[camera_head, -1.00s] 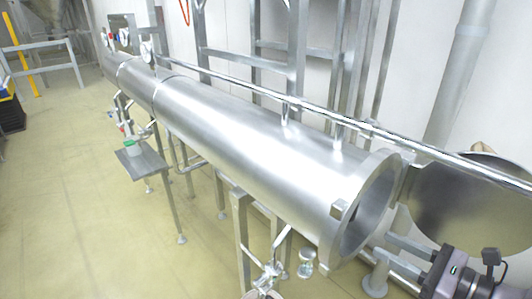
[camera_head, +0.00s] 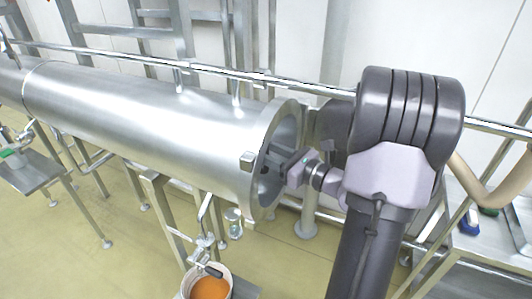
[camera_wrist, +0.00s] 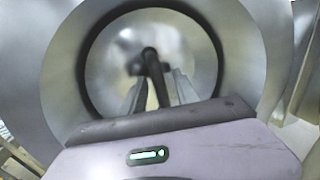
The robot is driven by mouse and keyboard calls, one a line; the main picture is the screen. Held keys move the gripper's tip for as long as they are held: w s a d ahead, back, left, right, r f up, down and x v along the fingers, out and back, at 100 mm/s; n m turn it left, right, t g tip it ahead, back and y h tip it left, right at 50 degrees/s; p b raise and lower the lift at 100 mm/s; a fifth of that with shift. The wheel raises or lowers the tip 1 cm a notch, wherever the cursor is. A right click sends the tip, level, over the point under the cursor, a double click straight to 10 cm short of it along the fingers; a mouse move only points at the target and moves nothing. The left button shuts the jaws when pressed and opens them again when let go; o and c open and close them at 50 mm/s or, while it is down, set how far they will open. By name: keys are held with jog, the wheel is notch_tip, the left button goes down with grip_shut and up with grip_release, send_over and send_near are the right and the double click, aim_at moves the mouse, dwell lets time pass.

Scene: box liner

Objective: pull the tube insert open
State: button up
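The large steel tube (camera_head: 150,125) lies horizontally, its flanged open end (camera_head: 285,125) facing right. My gripper (camera_head: 276,168) is at this mouth, fingers pointing inside. In the wrist view, the round tube opening (camera_wrist: 245,60) surrounds a dark ring and a blurred, shiny inner surface, perhaps the tube insert (camera_wrist: 110,65). A dark bar with a rounded top (camera_wrist: 151,62), possibly its handle, stands between the fingers of my gripper (camera_wrist: 157,85). The fingers are apart, and I see no clear contact with the bar. The tube's depth is mostly hidden in the head view.
A steel rail (camera_head: 215,70) runs above the tube. A bucket with orange contents (camera_head: 208,285) stands below the mouth. A steel side table (camera_head: 490,255) is at the right. The round door behind my arm is mostly hidden. Open floor (camera_head: 100,265) lies at the lower left.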

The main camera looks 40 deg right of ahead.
jog(key=shift+w, duration=0.1)
jog(key=shift+c, duration=0.3)
grip_shut()
dwell(1.1)
